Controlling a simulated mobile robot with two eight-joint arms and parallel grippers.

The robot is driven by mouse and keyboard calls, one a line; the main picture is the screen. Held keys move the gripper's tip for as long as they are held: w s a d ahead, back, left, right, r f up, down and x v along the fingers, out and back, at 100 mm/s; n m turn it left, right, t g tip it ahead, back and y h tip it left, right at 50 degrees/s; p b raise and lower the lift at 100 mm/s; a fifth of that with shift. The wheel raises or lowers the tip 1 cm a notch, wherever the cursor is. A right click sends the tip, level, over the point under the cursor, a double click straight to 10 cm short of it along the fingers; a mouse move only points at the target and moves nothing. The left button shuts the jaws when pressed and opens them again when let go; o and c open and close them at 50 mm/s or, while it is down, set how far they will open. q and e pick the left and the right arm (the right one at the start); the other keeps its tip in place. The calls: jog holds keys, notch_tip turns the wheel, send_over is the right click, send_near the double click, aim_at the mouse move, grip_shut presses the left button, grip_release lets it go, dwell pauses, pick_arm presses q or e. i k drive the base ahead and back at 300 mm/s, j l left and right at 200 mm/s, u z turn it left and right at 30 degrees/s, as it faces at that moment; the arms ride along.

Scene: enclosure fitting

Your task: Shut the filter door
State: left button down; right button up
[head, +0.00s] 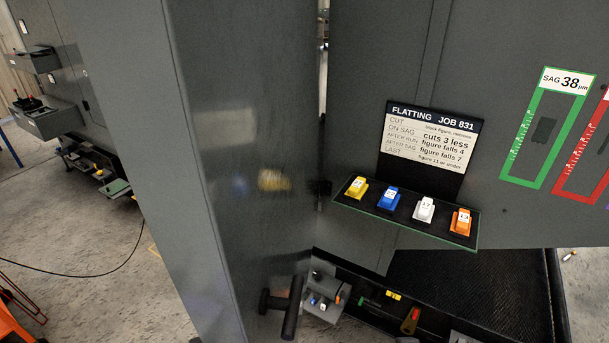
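A tall grey panel (215,110), which looks like the filter door, stands out toward me left of the enclosure wall. It appears open, at an angle to the wall, with a narrow gap along its right edge. Its face is glossy and shows blurred yellow and blue reflections. A dark T-shaped bar (291,310), apparently a handle, shows low at the panel's right side; I cannot tell for certain what it is fixed to. A small dark fitting (320,187) sits at the gap. Neither of my grippers shows.
A green-edged shelf (385,222) with yellow, blue, white and orange blocks juts from the enclosure wall (480,60) under a job sign (432,135). A dark tray (375,290) with small items lies below. Open floor (80,230) with a cable lies left.

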aim_at(211, 109)
jog(key=k+j, duration=0.35)
jog(key=l+u, duration=0.25)
jog(key=l, duration=0.45)
jog(key=k+l+u, duration=0.1)
jog(key=l, duration=1)
